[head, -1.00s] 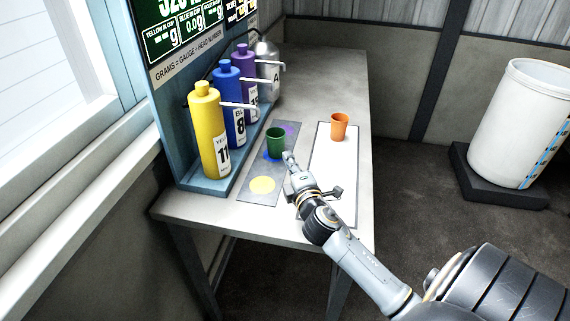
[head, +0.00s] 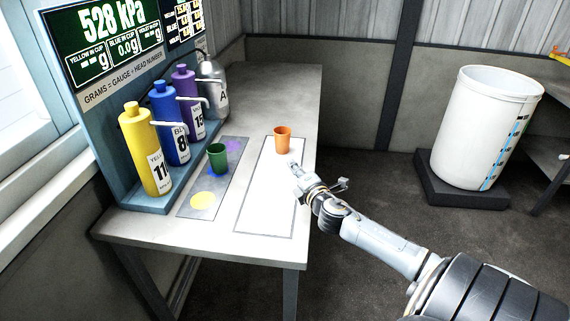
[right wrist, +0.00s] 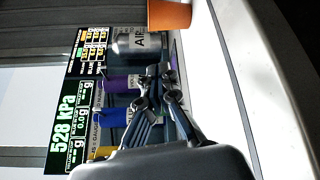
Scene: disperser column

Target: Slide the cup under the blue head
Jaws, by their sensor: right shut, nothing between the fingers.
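The green cup (head: 217,158) stands upright on the grey strip (head: 206,213), in front of the blue bottle (head: 169,124) and its spout. My right gripper (head: 293,166) is shut and empty over the white mat, nearer than the orange cup and apart from the green cup. It also shows in the wrist view (right wrist: 157,88).
A yellow bottle (head: 146,155), a purple bottle (head: 187,100) and a grey air bottle (head: 213,87) stand along the rack's blue base. The display (head: 100,35) reads 528 kPa and blue 0.0 g.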

